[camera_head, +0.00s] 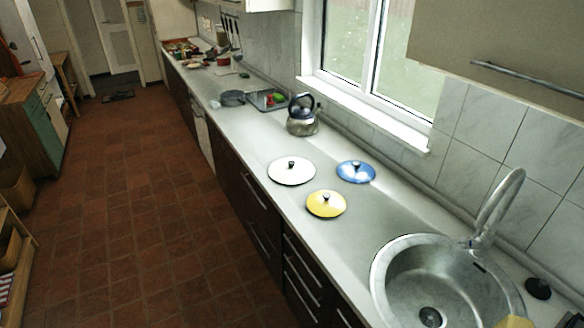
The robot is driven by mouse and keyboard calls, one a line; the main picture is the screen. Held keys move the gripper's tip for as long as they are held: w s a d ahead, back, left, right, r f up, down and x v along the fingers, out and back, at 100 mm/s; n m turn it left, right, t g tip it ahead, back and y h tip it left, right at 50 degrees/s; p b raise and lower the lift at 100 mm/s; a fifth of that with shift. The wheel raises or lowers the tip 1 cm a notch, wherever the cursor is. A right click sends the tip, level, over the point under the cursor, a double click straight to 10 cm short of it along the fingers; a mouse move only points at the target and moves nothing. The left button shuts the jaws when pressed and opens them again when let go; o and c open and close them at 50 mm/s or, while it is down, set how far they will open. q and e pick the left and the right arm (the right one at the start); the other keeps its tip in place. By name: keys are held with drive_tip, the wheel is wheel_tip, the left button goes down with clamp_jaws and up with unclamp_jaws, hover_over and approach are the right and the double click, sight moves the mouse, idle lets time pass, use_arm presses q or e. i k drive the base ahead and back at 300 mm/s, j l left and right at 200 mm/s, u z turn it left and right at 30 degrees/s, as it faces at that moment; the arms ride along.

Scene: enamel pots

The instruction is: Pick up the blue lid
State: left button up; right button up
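The blue lid (356,172) lies flat on the counter, toward the wall below the window, with a dark knob on top and a pale glare on its surface. A white lid (291,171) with a black knob lies to its left. The lids are apart from one another. Neither of my grippers shows in the head view.
A steel kettle (302,115) stands behind the lids. A round sink (432,285) with a tall faucet (497,207) is at the front right. A window sill (365,112) runs along the wall. The counter (385,215) between lids and sink is clear.

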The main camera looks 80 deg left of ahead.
sight(353, 172)
drive_tip(key=u, duration=2.25)
drive_tip(key=z, duration=2.8)
drive_tip(key=u, duration=2.75)
